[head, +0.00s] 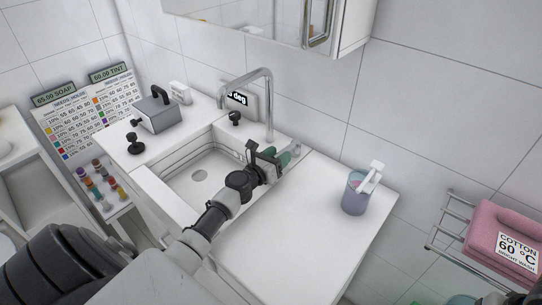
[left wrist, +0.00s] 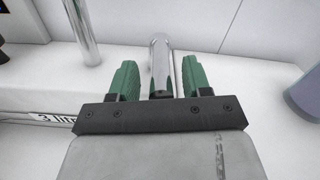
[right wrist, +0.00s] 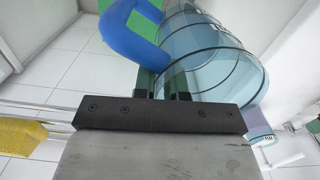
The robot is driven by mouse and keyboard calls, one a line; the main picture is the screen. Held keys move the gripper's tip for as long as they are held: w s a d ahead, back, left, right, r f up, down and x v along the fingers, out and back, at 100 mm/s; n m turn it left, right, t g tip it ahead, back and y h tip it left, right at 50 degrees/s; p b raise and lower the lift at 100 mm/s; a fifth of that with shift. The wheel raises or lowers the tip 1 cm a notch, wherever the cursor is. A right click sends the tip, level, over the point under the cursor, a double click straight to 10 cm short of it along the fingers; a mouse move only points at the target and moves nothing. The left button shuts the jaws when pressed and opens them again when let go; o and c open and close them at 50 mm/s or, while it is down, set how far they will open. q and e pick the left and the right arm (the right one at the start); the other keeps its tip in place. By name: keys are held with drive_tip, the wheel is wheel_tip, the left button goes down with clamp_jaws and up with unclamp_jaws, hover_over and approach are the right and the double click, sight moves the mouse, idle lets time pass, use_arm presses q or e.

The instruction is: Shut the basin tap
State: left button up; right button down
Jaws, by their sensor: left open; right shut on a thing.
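The basin (head: 200,172) is a white sink set in the counter, with a tall chrome tap spout (head: 269,105) bending over it. Right of the spout is a short chrome tap handle (head: 296,149). My left gripper (head: 277,157) is at this handle. In the left wrist view, a chrome cylinder (left wrist: 160,58), seemingly the handle, stands between its open green fingers, with gaps on both sides. Whether water runs is not clear.
A purple-blue cup (head: 354,196) holding a white item stands on the right counter. A grey box (head: 157,114) and dark knobs (head: 135,143) sit on the left counter. A rail with a pink towel (head: 500,238) is at the right. The front right counter is clear.

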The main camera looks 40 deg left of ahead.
use_arm(q)
drive_tip(key=s+a, duration=0.1)
drive_tip(key=s, duration=1)
drive_tip(key=shift+s, duration=0.35)
